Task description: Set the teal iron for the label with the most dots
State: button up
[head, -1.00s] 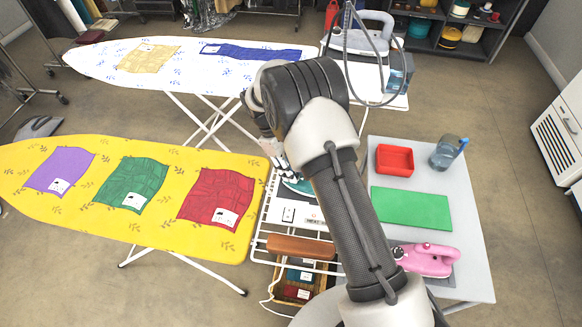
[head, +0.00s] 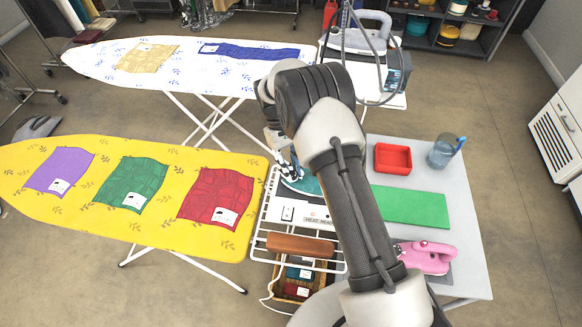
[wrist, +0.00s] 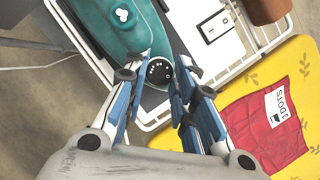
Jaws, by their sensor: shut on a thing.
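The teal iron (head: 306,186) sits on the white rack stand, partly hidden by my arm in the head view. In the wrist view, its teal body (wrist: 112,28) shows at the top, with a round dark dial (wrist: 159,73) bearing white dots. My gripper (wrist: 161,82) is shut on the dial, one finger on each side; it also shows in the head view (head: 287,168). A red cloth (head: 216,194) on the yellow board has a white label (wrist: 279,107) reading "3 DOTS". The purple cloth (head: 59,170) and green cloth (head: 132,184) have labels too small to read.
The yellow ironing board (head: 120,235) is beside the rack. A red tray (head: 393,159), blue jug (head: 446,151), green mat (head: 415,206) and pink iron (head: 427,257) are to the right. A white board (head: 110,60) with more cloths and a grey iron (head: 362,35) stand behind.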

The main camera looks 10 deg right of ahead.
jog(key=o, duration=1.1)
jog(key=shift+c, duration=0.2)
jog(key=v, duration=1.2)
jog(key=shift+r, duration=0.1)
